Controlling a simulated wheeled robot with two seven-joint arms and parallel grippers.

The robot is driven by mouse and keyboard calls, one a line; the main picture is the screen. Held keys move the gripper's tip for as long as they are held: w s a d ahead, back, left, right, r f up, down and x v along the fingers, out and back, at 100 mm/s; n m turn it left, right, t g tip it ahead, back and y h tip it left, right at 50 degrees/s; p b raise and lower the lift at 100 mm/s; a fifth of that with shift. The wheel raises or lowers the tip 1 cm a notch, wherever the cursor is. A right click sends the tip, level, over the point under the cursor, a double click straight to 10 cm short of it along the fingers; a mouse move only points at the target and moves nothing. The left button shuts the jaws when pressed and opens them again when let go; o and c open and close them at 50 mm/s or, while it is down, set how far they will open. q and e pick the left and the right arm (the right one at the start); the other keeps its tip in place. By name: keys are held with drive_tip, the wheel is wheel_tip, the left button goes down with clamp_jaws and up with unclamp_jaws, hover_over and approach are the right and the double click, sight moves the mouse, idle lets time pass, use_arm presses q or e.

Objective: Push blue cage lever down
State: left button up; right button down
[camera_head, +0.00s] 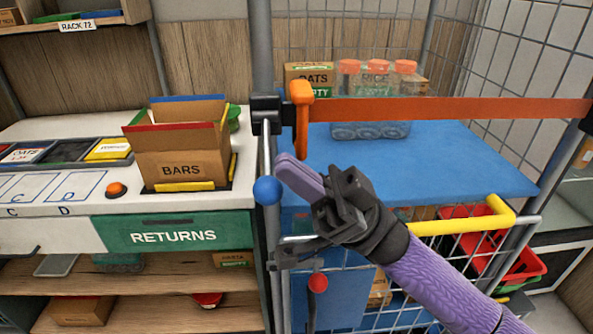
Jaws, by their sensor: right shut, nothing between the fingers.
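A lever knob, a blue ball (267,190), sits on the front-left post of the wire cage (262,45). A thin grey rod runs above it along the post. My right gripper (288,165) has purple fingers and is shut and empty. Its fingertips point up and left, just right of the blue ball and a little above it. I cannot tell whether they touch the ball or the rod. My left gripper is not in view.
An orange handle (302,105) and orange strap (450,109) cross the cage above my gripper. A red ball (318,283) sits lower. The blue shelf (440,160) holds clear jars (370,130). A BARS box (182,160) stands on the counter at left.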

wheel_tip(320, 180, up, 10)
drive_tip(key=p, duration=0.2)
idle(0.5)
